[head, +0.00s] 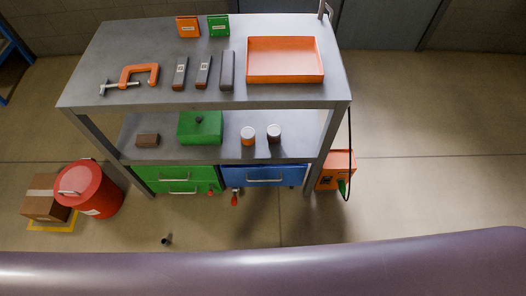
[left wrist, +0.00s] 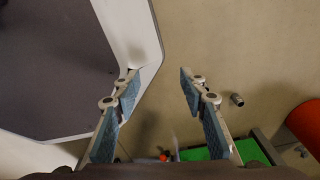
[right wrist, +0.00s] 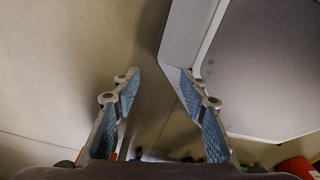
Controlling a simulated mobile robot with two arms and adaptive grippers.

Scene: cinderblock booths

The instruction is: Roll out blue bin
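The blue bin (head: 263,175) has a grey handle on its front and sits under the lower shelf of a grey workbench. It is beside the green drawer unit (head: 178,180), to its right. A red-tipped caster part (head: 234,199) shows below its left front. Neither gripper shows in the head view. My left gripper (left wrist: 160,90) is open and empty in the left wrist view, with the green unit (left wrist: 195,153) past its fingers at the bottom. My right gripper (right wrist: 161,82) is open and empty over bare floor in the right wrist view. The blue bin is not clear in either wrist view.
The workbench (head: 120,60) holds an orange tray (head: 284,82), a clamp and several tools. A red bucket (head: 96,190) and cardboard box (head: 46,198) stand left, an orange case (head: 337,168) right. A small dark cylinder (head: 166,239) lies on the floor. Floor before the blue bin looks clear.

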